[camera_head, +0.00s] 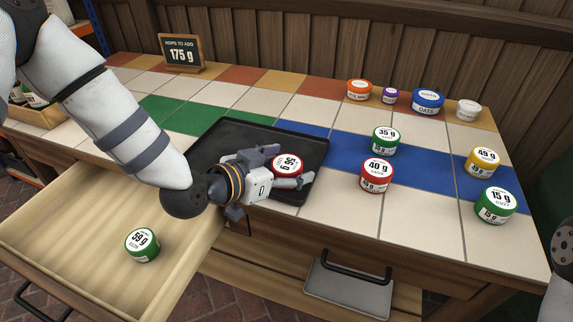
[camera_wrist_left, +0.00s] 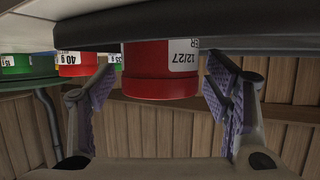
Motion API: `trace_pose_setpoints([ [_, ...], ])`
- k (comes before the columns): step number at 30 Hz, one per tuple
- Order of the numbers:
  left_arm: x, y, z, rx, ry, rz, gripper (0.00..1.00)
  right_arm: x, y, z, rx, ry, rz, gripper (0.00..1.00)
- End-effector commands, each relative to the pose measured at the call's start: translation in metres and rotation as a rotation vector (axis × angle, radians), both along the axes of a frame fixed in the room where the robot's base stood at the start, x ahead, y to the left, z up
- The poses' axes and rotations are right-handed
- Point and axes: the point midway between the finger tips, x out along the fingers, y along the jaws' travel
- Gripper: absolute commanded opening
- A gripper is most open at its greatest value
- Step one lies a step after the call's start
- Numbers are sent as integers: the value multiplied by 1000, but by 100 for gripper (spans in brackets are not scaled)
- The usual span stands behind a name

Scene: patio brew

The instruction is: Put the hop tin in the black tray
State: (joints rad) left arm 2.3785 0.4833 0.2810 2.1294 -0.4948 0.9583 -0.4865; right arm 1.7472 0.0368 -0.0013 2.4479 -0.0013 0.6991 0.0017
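A red tin with a white lid label (camera_head: 287,166), its number partly hidden and seeming to start with 5, stands upright in the black tray (camera_head: 225,129). My left gripper (camera_head: 290,168) is at the tray with its fingers on either side of this tin. In the left wrist view, the picture is upside down; the red tin (camera_wrist_left: 160,75) shows between the spread fingers (camera_wrist_left: 160,100), with gaps on both sides. The gripper is open. The dark tray edge (camera_wrist_left: 200,32) crosses the top of that view. My right gripper is out of view.
Green 35 g (camera_head: 385,140), red 40 g (camera_head: 376,175), yellow (camera_head: 482,162) and green 15 g (camera_head: 494,205) tins stand right of the tray. A green 59 g tin (camera_head: 142,245) is in the open drawer (camera_head: 75,240). A sign (camera_head: 181,53) reads 175 g.

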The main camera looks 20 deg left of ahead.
Motion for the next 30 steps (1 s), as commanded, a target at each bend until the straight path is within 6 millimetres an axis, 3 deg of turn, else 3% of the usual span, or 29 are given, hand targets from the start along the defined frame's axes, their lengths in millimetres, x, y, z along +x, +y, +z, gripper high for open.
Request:
trace_pose_setpoints([
  [7, -5, 3, 10, 0, -3, 1, 71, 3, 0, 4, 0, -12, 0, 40],
  [15, -61, 30, 41, -1, -11, 2, 71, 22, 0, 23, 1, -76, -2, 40],
  [21, -92, 45, 52, -1, -9, 2, 71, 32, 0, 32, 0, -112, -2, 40],
  [30, -100, 48, 50, 0, -1, 0, 71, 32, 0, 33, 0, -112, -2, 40],
])
